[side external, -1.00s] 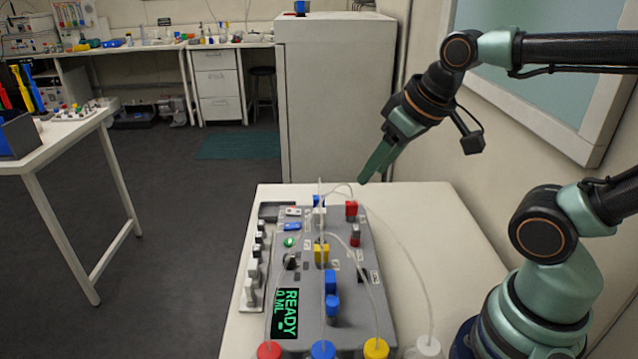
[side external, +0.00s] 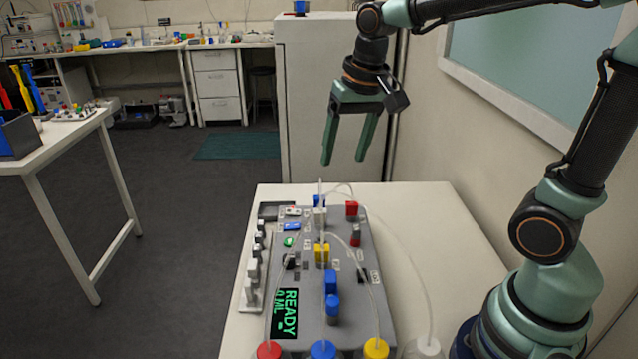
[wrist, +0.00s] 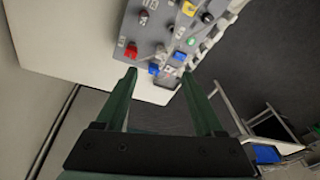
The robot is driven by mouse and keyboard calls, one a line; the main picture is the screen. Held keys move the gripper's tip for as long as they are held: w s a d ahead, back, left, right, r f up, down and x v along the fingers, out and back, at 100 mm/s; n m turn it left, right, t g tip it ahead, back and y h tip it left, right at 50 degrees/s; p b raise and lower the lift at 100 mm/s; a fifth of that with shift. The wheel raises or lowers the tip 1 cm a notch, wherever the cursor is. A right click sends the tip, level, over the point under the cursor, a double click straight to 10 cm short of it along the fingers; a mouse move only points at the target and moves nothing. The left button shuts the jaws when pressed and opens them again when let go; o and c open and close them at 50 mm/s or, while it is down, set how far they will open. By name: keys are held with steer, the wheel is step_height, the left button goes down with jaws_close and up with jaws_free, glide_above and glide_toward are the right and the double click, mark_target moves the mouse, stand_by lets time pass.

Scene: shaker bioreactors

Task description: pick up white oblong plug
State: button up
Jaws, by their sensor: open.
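My gripper (side external: 344,161) is open and empty, pointing down in the air above the far end of the grey device (side external: 310,295). In the wrist view, the open fingers (wrist: 159,75) have nothing between them that they touch. A small white plug (side external: 319,216) stands near the device's far end, just in front of a blue plug (side external: 318,201), below the fingertips and slightly left. A thin tube partly crosses it. In the wrist view a pale shape (wrist: 160,50) near the blue plug (wrist: 153,69) seems to be it, but is too small to be sure.
Red (side external: 351,208), yellow (side external: 321,254) and blue plugs stand on the device, with thin clear tubes arching over it. The white table (side external: 440,230) is clear to the right.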

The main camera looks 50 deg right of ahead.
mark_target(320, 210)
steer(key=w+f+m+g, duration=0.3)
steer(key=w+f+m, duration=0.1)
steer(key=w, duration=0.2)
step_height(320, 210, down, 12)
steer(key=shift+w+d+f, duration=0.15)
steer(key=shift+f, duration=0.1)
jaws_close()
stand_by(0.4)
